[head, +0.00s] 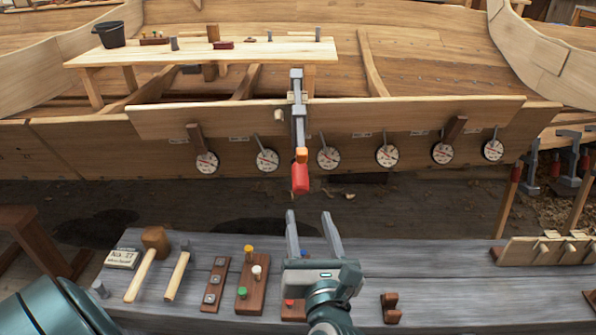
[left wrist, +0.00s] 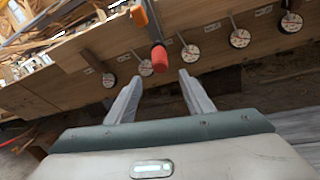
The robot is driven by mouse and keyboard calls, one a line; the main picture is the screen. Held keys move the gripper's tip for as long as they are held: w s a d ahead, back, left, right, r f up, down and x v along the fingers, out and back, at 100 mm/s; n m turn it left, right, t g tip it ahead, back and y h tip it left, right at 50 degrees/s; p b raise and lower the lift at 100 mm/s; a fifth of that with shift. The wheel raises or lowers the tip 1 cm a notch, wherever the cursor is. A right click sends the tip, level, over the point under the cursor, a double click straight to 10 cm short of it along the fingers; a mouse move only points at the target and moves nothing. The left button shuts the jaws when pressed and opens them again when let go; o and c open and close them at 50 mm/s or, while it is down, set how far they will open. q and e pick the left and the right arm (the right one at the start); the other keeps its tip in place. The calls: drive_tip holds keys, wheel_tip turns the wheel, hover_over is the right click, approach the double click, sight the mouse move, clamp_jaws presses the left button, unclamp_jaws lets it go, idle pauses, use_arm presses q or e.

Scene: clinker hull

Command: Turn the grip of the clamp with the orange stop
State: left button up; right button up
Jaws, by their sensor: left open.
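The clamp (head: 298,120) is a grey metal bar gripping the top plank of the hull. Its orange stop (head: 302,155) sits just above the red grip (head: 300,180), which hangs down in front of the hull. In the left wrist view, the orange stop (left wrist: 139,15) is at the top edge and the red grip (left wrist: 159,58) shows just beyond the fingertips, roughly between them. My left gripper (head: 309,213) is open and empty, its fingers pointing toward the hull, apart from the grip. My right gripper is not in view.
Several round dials (head: 267,160) line the hull plank on both sides of the clamp. A grey workbench (head: 440,285) in front holds a mallet (head: 150,260), a hammer and peg blocks. A wooden bench (head: 260,50) stands behind the plank. Around the grip is open air.

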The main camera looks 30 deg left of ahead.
sight(298, 171)
use_arm(q)
drive_tip(key=p+x, duration=0.1)
drive_tip(key=x, duration=1.5)
drive_tip(key=shift+w+a, duration=0.1)
drive_tip(key=shift+w, duration=0.05)
drive_tip(key=shift+w+a, duration=0.35)
drive_tip(key=shift+w, duration=0.05)
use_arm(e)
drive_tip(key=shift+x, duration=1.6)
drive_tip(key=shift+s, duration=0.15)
use_arm(q)
drive_tip(key=c, duration=1)
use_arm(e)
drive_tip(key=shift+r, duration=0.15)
